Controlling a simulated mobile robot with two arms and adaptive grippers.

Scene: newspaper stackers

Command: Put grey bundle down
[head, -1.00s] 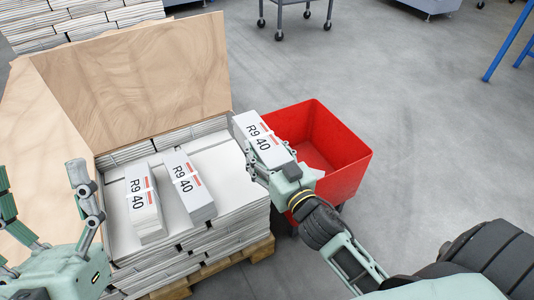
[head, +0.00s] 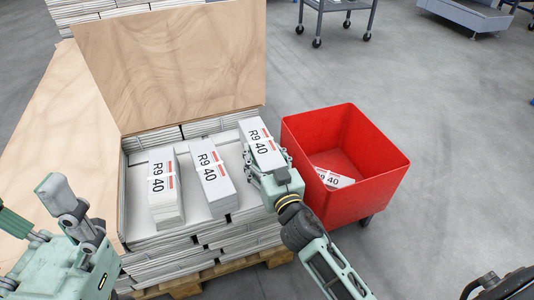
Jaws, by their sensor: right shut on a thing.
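A grey-white bundle (head: 257,138) marked "R9 40" is in my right gripper (head: 270,168), which is shut on it. The bundle is at the right end of the stack's top, beside the red bin. I cannot tell whether it touches the stack. Two similar bundles lie on the stack, one at left (head: 165,190) and one in the middle (head: 214,178). My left gripper (head: 40,212) is at the lower left, empty, with its fingers apart.
A red bin (head: 377,195) stands right of the stack, with another "R9 40" bundle (head: 332,177) inside. The newspaper stack (head: 140,215) rests on a wooden pallet (head: 188,288). Plywood boards (head: 165,70) stand behind and left. A grey cart (head: 338,5) stands at the back. Floor at right is clear.

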